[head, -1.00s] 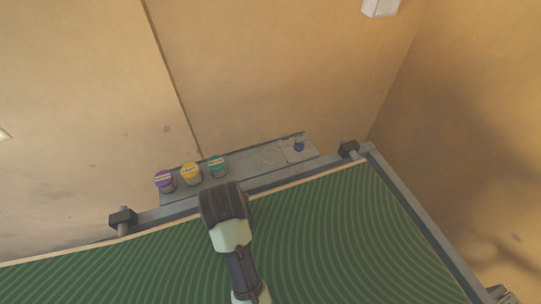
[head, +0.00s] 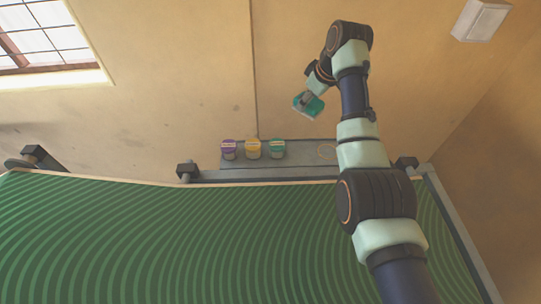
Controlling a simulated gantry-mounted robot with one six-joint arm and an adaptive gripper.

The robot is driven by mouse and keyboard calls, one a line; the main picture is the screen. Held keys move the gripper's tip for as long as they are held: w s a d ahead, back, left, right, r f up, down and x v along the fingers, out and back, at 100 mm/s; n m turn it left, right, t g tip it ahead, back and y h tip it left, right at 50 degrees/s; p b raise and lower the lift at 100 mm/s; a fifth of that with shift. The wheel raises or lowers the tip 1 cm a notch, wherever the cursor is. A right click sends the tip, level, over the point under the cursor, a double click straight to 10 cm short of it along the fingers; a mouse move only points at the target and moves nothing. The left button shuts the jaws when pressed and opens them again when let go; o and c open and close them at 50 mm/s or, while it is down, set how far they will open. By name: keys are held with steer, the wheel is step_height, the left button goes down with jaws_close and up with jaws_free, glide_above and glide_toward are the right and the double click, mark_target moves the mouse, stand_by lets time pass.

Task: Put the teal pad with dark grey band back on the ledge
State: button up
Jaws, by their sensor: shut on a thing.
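The teal pad (head: 314,106) is up in front of the wall, above the ledge (head: 301,158). My gripper (head: 307,98) is shut on it and holds it tilted, apart from the ledge. Its dark grey band is hard to tell from the gripper's dark fingers. The ledge's right part is hidden behind my arm.
A large green striped surface (head: 200,235) lies in front. A pale box (head: 480,19) hangs on the wall at upper right.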

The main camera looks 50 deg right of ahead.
steer(key=shift+f, duration=0.35)
step_height(320, 180, down, 20)
steer(key=b, duration=0.3)
steer(key=shift+r, duration=0.2)
steer(key=o, duration=1.3)
steer(key=shift+o, duration=0.2)
steer(key=shift+r, duration=0.15)
steer(key=shift+s+r+p, duration=0.1)
steer(key=shift+r+p, duration=0.15)
steer(key=shift+p, duration=0.1)
steer(key=p+v, duration=0.2)
steer(key=v, duration=0.9)
steer(key=shift+r+p, duration=0.25)
steer(key=shift+p, duration=0.1)
